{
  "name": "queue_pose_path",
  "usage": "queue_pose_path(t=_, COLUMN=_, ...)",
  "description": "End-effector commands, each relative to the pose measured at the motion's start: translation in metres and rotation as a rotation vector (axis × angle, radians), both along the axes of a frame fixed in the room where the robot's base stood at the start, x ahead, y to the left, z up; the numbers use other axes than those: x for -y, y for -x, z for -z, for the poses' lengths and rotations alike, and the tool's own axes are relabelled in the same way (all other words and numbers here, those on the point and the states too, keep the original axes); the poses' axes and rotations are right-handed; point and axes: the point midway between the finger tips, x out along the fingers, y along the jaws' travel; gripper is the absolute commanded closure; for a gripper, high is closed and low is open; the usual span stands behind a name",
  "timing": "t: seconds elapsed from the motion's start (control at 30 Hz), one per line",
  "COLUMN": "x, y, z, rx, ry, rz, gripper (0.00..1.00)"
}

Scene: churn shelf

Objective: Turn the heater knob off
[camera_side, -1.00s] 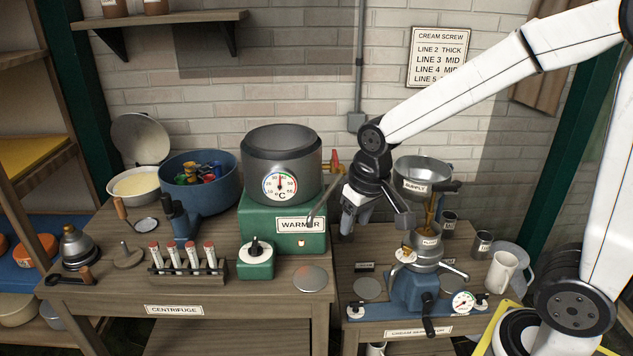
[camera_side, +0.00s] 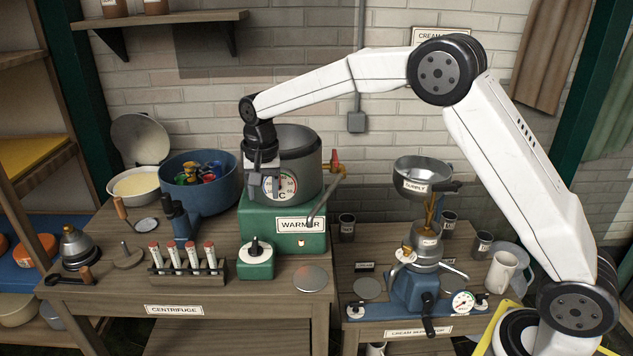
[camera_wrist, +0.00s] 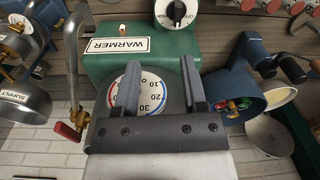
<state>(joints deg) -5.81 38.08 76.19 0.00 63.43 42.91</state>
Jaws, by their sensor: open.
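The heater knob (camera_side: 255,246) is a black pointer knob with a white dial, on a small green box (camera_side: 256,267) in front of the green warmer base (camera_side: 277,219). In the wrist view the knob (camera_wrist: 176,14) shows at the top, beyond my fingertips. My gripper (camera_side: 262,184) is above and behind the knob, in front of the grey pot (camera_side: 307,165), and partly covers its round temperature dial (camera_side: 284,189). In the wrist view my gripper (camera_wrist: 160,70) is open, with nothing between the fingers. It is apart from the knob.
A tap with a red handle (camera_side: 335,159) stands right of the pot. A blue tub (camera_side: 205,195) stands to the left. A rack of red-capped tubes (camera_side: 187,267) is left of the knob box, and a flat metal disc (camera_side: 310,279) lies to its right.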

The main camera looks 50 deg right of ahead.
Motion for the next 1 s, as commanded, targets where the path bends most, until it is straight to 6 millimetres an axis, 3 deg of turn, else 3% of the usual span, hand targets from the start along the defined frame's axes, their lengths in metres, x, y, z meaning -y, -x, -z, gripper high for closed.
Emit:
queue_pose_path(t=0.2, x=-0.009, y=-0.022, z=0.009, rx=-0.023, ry=0.0, rz=0.075, gripper=0.46)
queue_pose_path(t=0.53, x=-0.017, y=-0.037, z=0.017, rx=-0.041, ry=0.001, rz=0.14, gripper=0.46)
queue_pose_path(t=0.8, x=-0.016, y=-0.036, z=0.064, rx=-0.044, ry=0.002, rz=0.139, gripper=0.46)
queue_pose_path(t=1.0, x=-0.016, y=-0.036, z=0.078, rx=-0.041, ry=0.001, rz=0.139, gripper=0.46)
